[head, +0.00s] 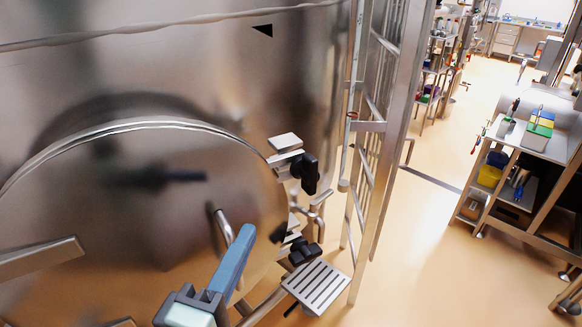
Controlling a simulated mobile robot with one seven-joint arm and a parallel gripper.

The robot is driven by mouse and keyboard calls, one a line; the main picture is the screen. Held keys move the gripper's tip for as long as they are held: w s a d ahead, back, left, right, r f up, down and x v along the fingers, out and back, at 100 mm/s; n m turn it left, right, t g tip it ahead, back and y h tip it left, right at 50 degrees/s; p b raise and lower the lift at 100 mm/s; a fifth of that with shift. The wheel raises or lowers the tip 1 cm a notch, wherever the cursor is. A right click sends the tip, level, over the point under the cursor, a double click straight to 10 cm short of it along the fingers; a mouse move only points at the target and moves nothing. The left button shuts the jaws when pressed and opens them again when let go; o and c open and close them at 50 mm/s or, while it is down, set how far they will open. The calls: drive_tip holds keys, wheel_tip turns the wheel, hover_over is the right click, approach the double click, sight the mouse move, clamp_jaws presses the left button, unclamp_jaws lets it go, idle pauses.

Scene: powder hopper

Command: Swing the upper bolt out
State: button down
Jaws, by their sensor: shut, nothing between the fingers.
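The upper bolt (306,173) has a black knob and sits at the right rim of the round steel hatch door (120,215), beside a metal lug (285,143). It appears to lie in the bracket there. The lower bolt (305,252), with a similar black knob, sits below it on the same rim. My gripper (245,234) is at the bottom centre, its blue-grey fingers shut and empty, pointing up and right. Its tip is left of and below the upper bolt, with a visible gap in the picture. The gripper covers part of the door and its handle.
A curved bar handle (221,226) stands out from the door just behind my fingers. A slotted metal step (317,286) is below the lower bolt. A steel ladder frame (385,150) stands right of the hopper. Open floor (425,250) lies before a bench (540,140).

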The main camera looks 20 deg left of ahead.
drive_tip(key=p, duration=0.1)
approach(300, 169)
drive_tip(key=w+a, duration=0.2)
drive_tip(key=a, duration=0.1)
drive_tip(key=shift+w+r, duration=0.15)
drive_tip(key=shift+w, duration=0.1)
drive_tip(key=w+d+p, duration=0.1)
drive_tip(key=w+d, duration=0.1)
drive_tip(key=shift+w+p, duration=0.3)
drive_tip(key=shift+p, duration=0.1)
drive_tip(key=shift+w+d, duration=0.2)
drive_tip(key=shift+w, duration=0.05)
drive_tip(key=shift+n+y, duration=0.3)
